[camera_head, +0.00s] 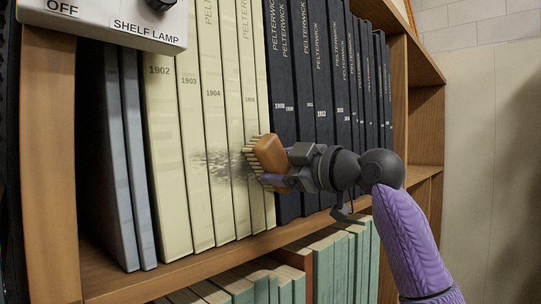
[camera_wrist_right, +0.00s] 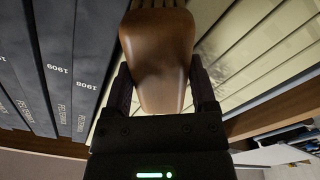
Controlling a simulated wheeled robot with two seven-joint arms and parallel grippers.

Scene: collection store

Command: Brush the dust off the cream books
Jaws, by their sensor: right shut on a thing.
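The cream books (camera_head: 202,110) stand upright in a row on the wooden shelf, with year labels such as 1902, 1903 and 1904. A grey smear of dust (camera_head: 222,164) lies across the lower middle of several cream spines. My right gripper (camera_head: 275,167) is shut on a brown wooden brush (camera_head: 268,153). The brush's bristles point left and meet the rightmost cream spines, at the right end of the dust. In the right wrist view the brush (camera_wrist_right: 160,60) sits between the fingers, with cream spines (camera_wrist_right: 265,60) on the right. My left gripper is not in view.
Dark Pelterwick books (camera_head: 318,90) stand directly right of the cream ones, and grey-blue books (camera_head: 134,150) stand to their left. A shelf lamp switch box (camera_head: 105,22) overhangs at the upper left. Green books (camera_head: 325,265) fill the shelf below. A pale wall (camera_head: 470,130) is at the right.

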